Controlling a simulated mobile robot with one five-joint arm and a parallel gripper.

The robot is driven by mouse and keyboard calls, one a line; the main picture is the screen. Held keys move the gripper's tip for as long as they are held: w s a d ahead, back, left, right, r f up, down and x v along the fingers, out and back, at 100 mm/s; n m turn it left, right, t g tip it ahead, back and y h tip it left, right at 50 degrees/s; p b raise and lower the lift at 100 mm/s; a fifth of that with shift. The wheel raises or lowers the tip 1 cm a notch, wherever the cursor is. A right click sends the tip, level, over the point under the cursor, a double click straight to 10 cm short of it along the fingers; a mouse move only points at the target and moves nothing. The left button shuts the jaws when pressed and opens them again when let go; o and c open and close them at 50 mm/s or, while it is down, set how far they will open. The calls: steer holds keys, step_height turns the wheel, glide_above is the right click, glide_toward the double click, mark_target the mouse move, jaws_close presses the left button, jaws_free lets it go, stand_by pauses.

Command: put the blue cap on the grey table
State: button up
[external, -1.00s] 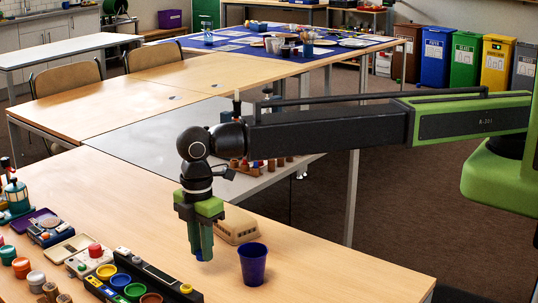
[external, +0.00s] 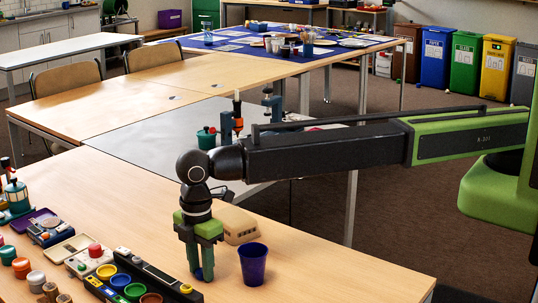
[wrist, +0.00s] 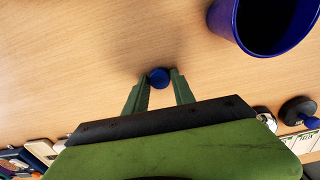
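The small round blue cap (wrist: 159,77) sits between the tips of my gripper (wrist: 160,75) in the wrist view, with a green finger on each side of it. In the external view the blue cap (external: 198,274) shows low between the fingers of my gripper (external: 198,277). The gripper is shut on it, pointing down over the front wooden table. I cannot tell how far the cap is from the wood. The grey table (external: 150,140) lies behind, partly hidden by my arm.
A blue cup (external: 253,264) stands just right of my gripper, also large in the wrist view (wrist: 226,22). A tan box (external: 237,224) is behind it. Coloured pots and trays (external: 122,282) line the left. A green pot (external: 206,138) and an orange-topped item (external: 238,118) stand on the grey table.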

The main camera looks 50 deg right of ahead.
steer(key=shift+o, duration=1.2)
steer(key=shift+r, duration=0.15)
step_height(320, 180, up, 17)
steer(key=p, duration=1.7)
steer(key=shift+s, duration=0.35)
steer(key=shift+r, duration=0.1)
